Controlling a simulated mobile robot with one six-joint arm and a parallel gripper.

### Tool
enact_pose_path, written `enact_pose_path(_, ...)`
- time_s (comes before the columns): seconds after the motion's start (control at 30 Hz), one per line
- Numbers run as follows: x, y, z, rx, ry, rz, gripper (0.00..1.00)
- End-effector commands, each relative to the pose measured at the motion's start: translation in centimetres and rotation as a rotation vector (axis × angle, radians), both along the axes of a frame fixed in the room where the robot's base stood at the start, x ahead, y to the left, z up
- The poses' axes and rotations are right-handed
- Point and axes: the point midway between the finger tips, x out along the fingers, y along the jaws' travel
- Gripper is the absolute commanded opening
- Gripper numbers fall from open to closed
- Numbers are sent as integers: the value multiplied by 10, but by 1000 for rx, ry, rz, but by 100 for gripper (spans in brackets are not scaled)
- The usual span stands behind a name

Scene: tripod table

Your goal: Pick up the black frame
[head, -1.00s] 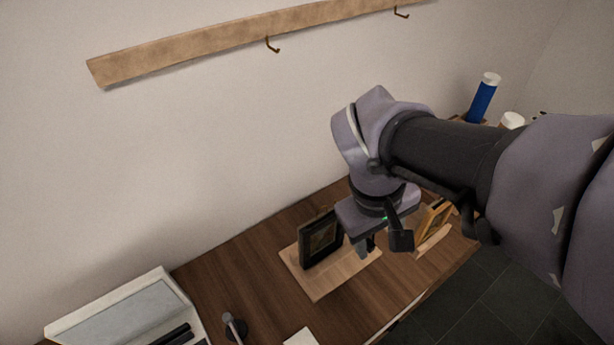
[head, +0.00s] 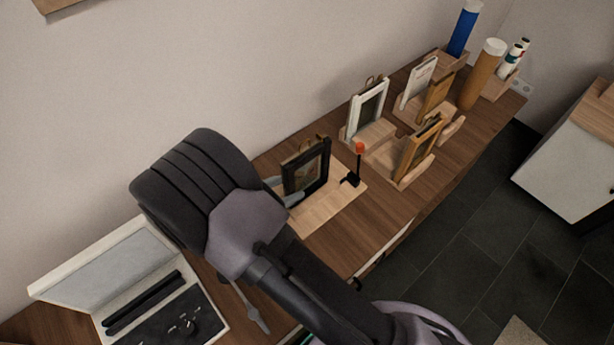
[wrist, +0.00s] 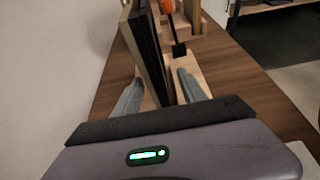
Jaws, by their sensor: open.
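The black frame (head: 306,169) stands upright on a light wooden board (head: 328,207) on the table, with a hanger loop at its top. In the wrist view the black frame (wrist: 148,45) shows nearly edge-on, between the two grey fingers. My gripper (wrist: 161,88) is open, with one finger on each side of the frame's near part. I cannot tell whether either finger touches it. In the head view my arm hides most of the gripper; a grey finger shows beside the frame's lower left.
A small black stand with an orange top (head: 359,150) is close to the frame's right. A white frame (head: 368,103) and wooden frames (head: 419,147) in holders stand farther right. An open white case (head: 107,262) lies at the left.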

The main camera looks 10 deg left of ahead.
Motion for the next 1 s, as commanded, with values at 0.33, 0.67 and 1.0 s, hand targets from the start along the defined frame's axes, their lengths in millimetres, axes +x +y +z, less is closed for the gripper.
enact_pose_path(0.33, 42, -31, -23, 1, 0, -4, 49)
enact_pose_path(0.67, 46, -34, -22, 1, 0, -1, 37)
enact_pose_path(1.0, 46, -34, -22, 1, 0, -1, 0)
